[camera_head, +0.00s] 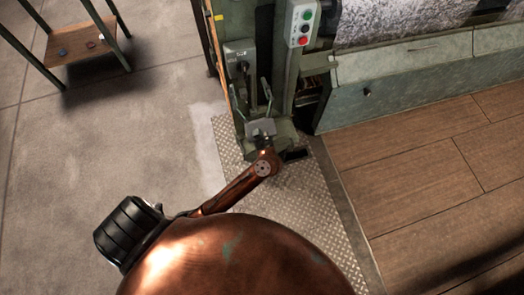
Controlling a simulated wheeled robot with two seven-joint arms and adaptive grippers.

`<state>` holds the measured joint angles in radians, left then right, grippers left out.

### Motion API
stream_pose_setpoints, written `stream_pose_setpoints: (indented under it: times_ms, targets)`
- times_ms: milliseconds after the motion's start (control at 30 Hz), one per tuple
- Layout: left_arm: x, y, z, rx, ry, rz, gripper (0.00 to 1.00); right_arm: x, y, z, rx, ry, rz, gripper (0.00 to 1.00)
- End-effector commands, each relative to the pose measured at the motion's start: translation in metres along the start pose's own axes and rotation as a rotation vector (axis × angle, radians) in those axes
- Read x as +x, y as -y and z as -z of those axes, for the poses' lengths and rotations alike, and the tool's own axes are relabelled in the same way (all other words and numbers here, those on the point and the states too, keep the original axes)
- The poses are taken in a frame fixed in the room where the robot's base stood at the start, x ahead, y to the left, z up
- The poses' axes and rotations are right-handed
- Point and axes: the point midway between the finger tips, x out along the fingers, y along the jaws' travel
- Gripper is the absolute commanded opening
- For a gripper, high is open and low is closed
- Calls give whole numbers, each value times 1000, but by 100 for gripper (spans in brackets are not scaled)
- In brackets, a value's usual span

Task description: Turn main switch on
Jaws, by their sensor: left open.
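A grey-green box (239,52) is mounted low on the green machine's end and may carry the main switch; a handle is too small to make out. A pale push-button box (303,24) with green, red and white buttons is on the post to its right. My left gripper (258,90) is in front of the machine's end, just below the grey-green box, with its fingers apart and nothing seen between them. Whether it touches the machine I cannot tell. My right gripper is out of view.
The green machine (410,88) with a grey fabric-like roll fills the upper right. A wooden platform (420,170) lies at right, beside a metal tread plate (305,215). A small table (78,46) with a few small items stands upper left. The concrete floor at left is clear.

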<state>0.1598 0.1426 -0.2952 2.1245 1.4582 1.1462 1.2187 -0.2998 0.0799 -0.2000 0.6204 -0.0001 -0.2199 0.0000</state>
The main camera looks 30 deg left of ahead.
Motion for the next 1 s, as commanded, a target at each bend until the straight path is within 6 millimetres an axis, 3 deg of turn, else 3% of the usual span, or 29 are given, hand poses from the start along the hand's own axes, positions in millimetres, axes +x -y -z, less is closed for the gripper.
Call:
stream_pose_setpoints:
  times_ms: [200,367,633,1000]
  targets:
    - [-39,1,-1,24,5,9,68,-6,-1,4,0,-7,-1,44]
    - [-37,19,-1,319,104,120,68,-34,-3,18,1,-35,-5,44]
    - [-58,46,34,782,242,327,68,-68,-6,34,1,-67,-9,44]
    - [-98,57,93,1198,370,559,68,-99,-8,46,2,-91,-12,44]
